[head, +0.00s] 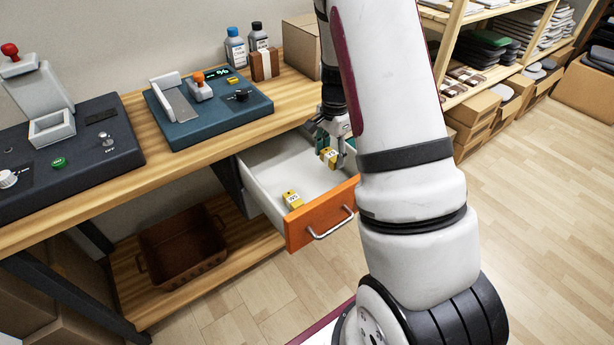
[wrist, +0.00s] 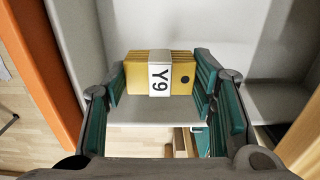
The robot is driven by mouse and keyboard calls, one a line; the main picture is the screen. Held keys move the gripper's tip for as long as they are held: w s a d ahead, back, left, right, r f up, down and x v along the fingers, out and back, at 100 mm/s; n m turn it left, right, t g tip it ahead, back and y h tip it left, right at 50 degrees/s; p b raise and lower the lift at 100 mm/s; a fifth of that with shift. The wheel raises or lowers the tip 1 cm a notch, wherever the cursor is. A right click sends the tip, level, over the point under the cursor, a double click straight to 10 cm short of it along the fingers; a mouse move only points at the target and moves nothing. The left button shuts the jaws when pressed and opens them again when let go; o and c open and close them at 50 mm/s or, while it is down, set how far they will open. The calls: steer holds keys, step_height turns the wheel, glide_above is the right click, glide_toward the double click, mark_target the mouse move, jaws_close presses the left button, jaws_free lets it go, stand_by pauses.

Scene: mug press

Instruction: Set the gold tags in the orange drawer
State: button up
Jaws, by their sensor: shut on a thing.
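The orange drawer (head: 304,229) is pulled out from under the bench, with a pale interior; its orange front (wrist: 45,65) runs along the left of the wrist view. One bundle of gold tags (head: 292,199) lies inside, near the front left. My gripper (head: 336,154) is over the drawer, shut on another bundle of gold tags (wrist: 184,84) with a white band marked "Y9". Both teal finger pads touch its ends. I cannot tell whether the held bundle touches the drawer floor. My arm hides the drawer's right end.
A blue-grey scale-like device (head: 207,110) and a dark press (head: 65,150) stand on the wooden bench. A brown crate (head: 182,247) sits on the lower shelf. Shelving with boxes (head: 475,110) is at the right. The floor in front is clear.

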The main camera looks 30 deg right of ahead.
mark_target(329, 184)
step_height(329, 184, down, 8)
steer(key=shift+f+b, duration=0.25)
steer(key=shift+b, duration=0.4)
steer(key=shift+f, duration=0.1)
steer(key=o, duration=1.2)
